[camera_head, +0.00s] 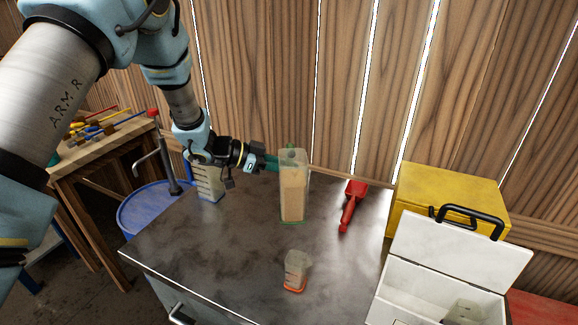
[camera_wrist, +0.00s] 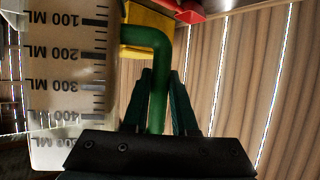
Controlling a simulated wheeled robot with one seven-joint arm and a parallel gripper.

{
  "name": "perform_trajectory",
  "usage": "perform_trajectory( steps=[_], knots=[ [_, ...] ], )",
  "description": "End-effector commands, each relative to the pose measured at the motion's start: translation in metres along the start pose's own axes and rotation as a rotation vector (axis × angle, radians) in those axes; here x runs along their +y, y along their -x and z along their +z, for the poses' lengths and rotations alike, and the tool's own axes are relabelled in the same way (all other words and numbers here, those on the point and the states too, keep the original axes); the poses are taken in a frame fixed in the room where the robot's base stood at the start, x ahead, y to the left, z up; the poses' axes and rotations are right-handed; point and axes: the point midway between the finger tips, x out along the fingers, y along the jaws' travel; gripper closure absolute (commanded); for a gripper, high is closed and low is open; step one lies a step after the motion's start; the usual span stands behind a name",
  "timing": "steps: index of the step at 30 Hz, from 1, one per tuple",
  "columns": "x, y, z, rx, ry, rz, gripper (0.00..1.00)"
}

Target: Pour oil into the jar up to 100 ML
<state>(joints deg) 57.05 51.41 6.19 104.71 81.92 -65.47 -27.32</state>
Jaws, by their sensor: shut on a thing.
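A tall clear oil container (camera_head: 293,195) with amber liquid inside stands upright at the middle of the dark table. My gripper (camera_head: 270,163) is at its left side, shut on its green handle. In the wrist view the green handle (camera_wrist: 157,85) runs between my fingers (camera_wrist: 160,105), next to the clear wall with ML marks (camera_wrist: 65,70), which read upside down. I cannot tell whether the container touches the table. A small clear jar (camera_head: 296,264) with an orange base stands nearer the front of the table; no liquid is discernible in it.
A marked clear container (camera_head: 209,183) stands behind my wrist at the left. A red tool (camera_head: 350,205) lies right of the oil container. A yellow box (camera_head: 450,195) and an open white box (camera_head: 455,255) are at the right. The table's left front is clear.

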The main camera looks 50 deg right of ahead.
Motion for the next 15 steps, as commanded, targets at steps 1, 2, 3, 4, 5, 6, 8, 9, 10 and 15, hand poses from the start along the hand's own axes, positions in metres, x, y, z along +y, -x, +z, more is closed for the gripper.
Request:
perform_trajectory(
  steps=[1,2,3,4,5,6,8,9,10,15],
  knots=[
    [0.000,-0.001,0.002,0.002,0.000,0.000,1.00],
    [0.000,-0.002,0.004,0.002,0.000,0.000,1.00],
    [0.000,-0.003,0.005,0.002,0.000,0.000,1.00],
    [0.000,-0.003,0.006,0.002,0.000,0.000,1.00],
    [0.000,-0.004,0.007,0.002,0.000,0.000,1.00],
    [0.000,-0.004,0.009,0.002,0.000,0.000,1.00],
    [0.000,-0.005,0.011,0.002,0.000,0.000,1.00],
    [0.000,-0.006,0.013,0.002,0.000,0.000,1.00],
    [0.000,-0.006,0.014,0.002,0.000,0.000,1.00],
    [0.001,-0.007,0.016,0.005,-0.014,-0.007,1.00]
  ],
)
